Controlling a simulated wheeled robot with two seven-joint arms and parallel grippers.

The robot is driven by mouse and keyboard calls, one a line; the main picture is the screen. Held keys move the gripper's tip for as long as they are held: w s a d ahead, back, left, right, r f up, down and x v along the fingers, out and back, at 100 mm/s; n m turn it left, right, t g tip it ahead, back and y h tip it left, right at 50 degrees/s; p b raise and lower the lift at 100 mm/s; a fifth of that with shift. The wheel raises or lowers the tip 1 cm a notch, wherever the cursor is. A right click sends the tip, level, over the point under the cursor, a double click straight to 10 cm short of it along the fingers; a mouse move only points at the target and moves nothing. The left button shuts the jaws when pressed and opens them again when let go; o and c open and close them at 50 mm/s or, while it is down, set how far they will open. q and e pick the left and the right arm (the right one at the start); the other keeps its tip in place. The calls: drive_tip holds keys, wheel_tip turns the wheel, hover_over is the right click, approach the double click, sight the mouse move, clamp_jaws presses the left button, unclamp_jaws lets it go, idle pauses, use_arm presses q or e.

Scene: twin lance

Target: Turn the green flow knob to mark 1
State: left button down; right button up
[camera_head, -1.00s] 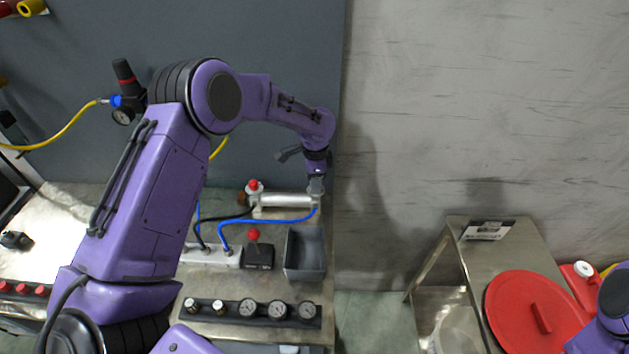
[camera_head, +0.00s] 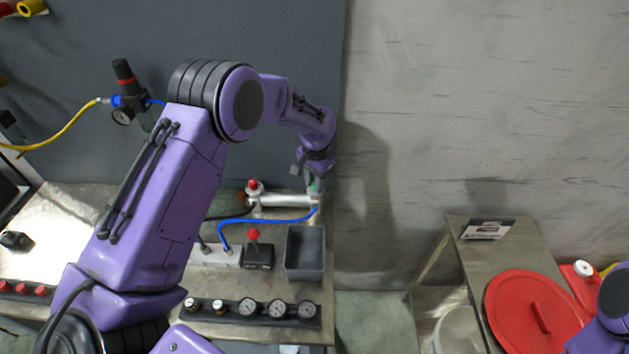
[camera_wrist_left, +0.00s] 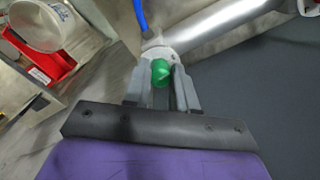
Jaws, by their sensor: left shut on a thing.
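The green flow knob (camera_wrist_left: 161,72) shows in the left wrist view at the end of a metal cylinder (camera_wrist_left: 215,30). My left gripper (camera_wrist_left: 160,85) is shut on the knob, one finger on each side of it. In the head view the left gripper (camera_head: 314,186) is at the right end of the cylinder (camera_head: 285,200), and only a speck of green shows there. The mark the knob points to cannot be read. My right gripper is not in view; only part of that arm shows at the right edge.
A blue hose (camera_head: 265,219) runs to the cylinder's right end. A grey bin (camera_head: 305,268), a black box with a red knob (camera_head: 258,256) and a gauge strip (camera_head: 250,311) are on the bench in front. A red lid (camera_head: 535,315) lies on a side table at right.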

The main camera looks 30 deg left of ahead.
use_arm(q)
drive_tip(key=shift+s+f+n, duration=0.15)
drive_tip(key=shift+f+n, duration=0.1)
drive_tip(key=shift+n, duration=0.25)
drive_tip(key=c, duration=0.9)
unclamp_jaws()
drive_tip(key=shift+w, duration=0.3)
wheel_tip(320, 180, up, 10)
drive_tip(key=b, duration=0.3)
drive_tip(key=shift+r, duration=0.25)
